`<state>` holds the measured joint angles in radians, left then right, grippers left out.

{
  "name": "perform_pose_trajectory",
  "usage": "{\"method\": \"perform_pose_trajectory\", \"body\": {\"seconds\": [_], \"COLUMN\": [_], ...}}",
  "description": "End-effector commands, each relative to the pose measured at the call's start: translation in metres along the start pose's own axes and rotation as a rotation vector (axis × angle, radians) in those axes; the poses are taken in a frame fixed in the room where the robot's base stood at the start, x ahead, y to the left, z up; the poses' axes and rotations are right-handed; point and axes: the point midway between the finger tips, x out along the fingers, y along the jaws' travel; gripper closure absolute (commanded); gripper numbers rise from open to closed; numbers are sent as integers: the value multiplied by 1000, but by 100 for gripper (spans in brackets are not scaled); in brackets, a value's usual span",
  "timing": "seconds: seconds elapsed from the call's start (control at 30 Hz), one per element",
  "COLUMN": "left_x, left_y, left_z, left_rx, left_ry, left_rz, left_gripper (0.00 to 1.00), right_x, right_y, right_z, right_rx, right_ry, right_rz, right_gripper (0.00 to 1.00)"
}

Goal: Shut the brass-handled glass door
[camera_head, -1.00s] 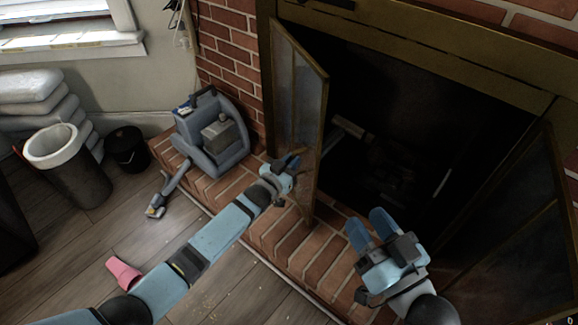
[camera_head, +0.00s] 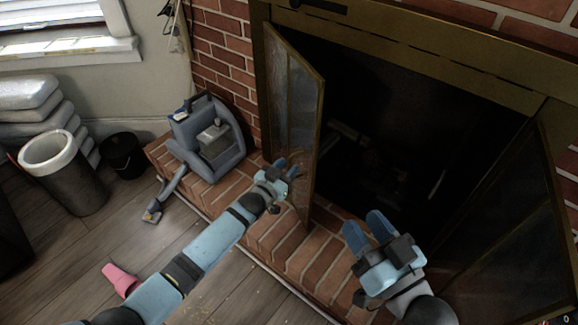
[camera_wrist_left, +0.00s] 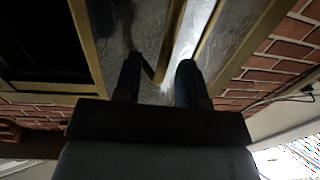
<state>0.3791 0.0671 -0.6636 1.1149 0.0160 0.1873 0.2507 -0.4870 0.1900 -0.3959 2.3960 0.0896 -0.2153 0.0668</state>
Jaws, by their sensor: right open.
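The glass door (camera_head: 297,95) with a dark brass frame stands swung out from the left side of the fireplace opening. My left gripper (camera_head: 287,167) is at the door's outer face, low down, with its fingers apart. In the left wrist view the two fingers (camera_wrist_left: 157,77) point at the glass, and a bent brass bar (camera_wrist_left: 166,50), apparently the handle, shows between them. I cannot tell whether either finger touches it. My right gripper (camera_head: 369,229) is open and empty over the hearth, right of the door.
The dark firebox (camera_head: 400,120) is open behind the door. Another framed glass panel (camera_head: 500,215) stands at the right. A grey-blue machine (camera_head: 208,138) sits on the brick hearth (camera_head: 285,240) left of the door. A pink cup (camera_head: 121,279) lies on the floor; bins stand further left.

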Motion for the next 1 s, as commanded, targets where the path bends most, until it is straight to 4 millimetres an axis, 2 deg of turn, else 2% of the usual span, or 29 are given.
{"method": "perform_pose_trajectory", "body": {"seconds": [0.07, 0.13, 0.3, 0.5, 0.7, 1.0], "left_x": [-15, -30, -71, -108, -126, -128], "left_y": [0, 0, 1, 2, 2, 2], "left_z": [-2, -2, -2, -1, 0, 0], "left_rx": [-1, -1, -1, -1, 0, -1], "left_ry": [-2, -4, -3, -3, -2, -1], "left_rz": [0, 0, 1, 2, 2, 2], "left_gripper": [63, 63, 63, 63, 63, 63], "right_x": [0, -6, -14, -23, -28, -28], "right_y": [4, 11, 21, 30, 33, 34], "right_z": [2, 18, 38, 55, 64, 66], "right_rx": [-8, -8, -22, -36, -41, -42], "right_ry": [-37, -107, -216, -309, -352, -358], "right_rz": [16, 47, 83, 113, 125, 126], "right_gripper": [57, 57, 57, 57, 57, 57]}}
